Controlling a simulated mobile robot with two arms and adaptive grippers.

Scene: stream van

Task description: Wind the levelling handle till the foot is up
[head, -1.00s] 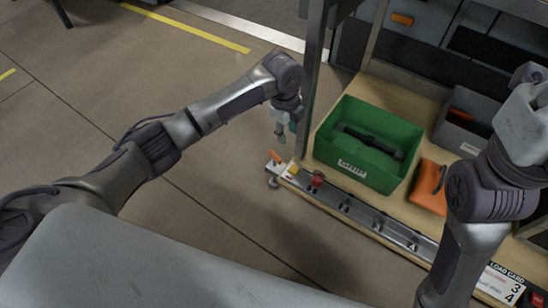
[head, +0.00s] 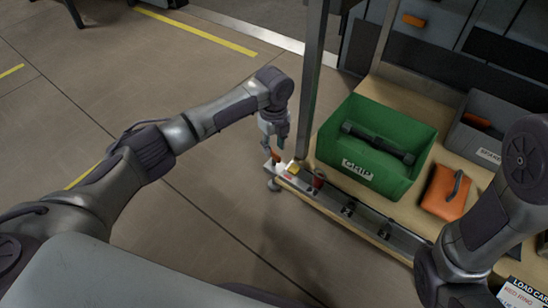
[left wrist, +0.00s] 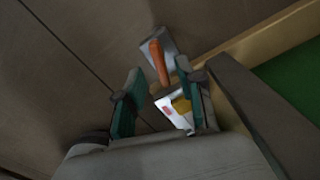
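The levelling handle (head: 275,157) is a small orange grip at the left end of the shelf's front rail, partly hidden by my left gripper (head: 276,148) in the head view. In the left wrist view the orange handle (left wrist: 161,62) stands just beyond and between the two fingertips of my left gripper (left wrist: 158,72). The fingers are apart, with a gap on both sides of the handle. The foot (head: 272,185) is a small round pad under the rail end; its clearance from the floor is hard to tell. My right gripper is out of view.
An upright post (head: 309,80) stands just right of my left gripper. A green crate (head: 360,178) and an orange pouch (head: 443,192) rest on the shelf. Floor to the left is clear.

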